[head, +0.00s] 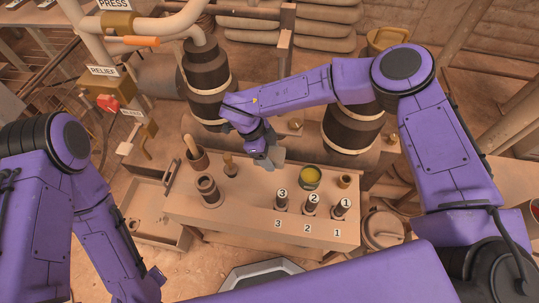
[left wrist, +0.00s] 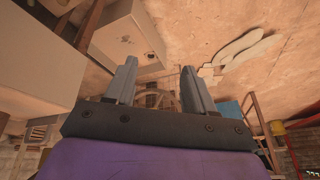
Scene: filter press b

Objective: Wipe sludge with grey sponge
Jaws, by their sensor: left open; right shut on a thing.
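My right gripper (head: 262,149) reaches over the back of the bench from the right arm. It is shut on a grey block (head: 272,159), which looks like the grey sponge; the fingers are mostly hidden. The block is at the bench's back edge, and I cannot tell whether it touches the top. A round dark pot (head: 310,177) with yellow-green contents stands to its right. I cannot make out sludge with certainty. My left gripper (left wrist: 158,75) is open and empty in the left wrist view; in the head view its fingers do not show.
The bench (head: 245,213) holds several numbered dark pegs at the front right and a dark cup (head: 208,188) at the left. A wooden-handled tool in a holder (head: 195,154) stands at the back left. Large dark cylinders (head: 207,80) rise behind. The bench's front middle is clear.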

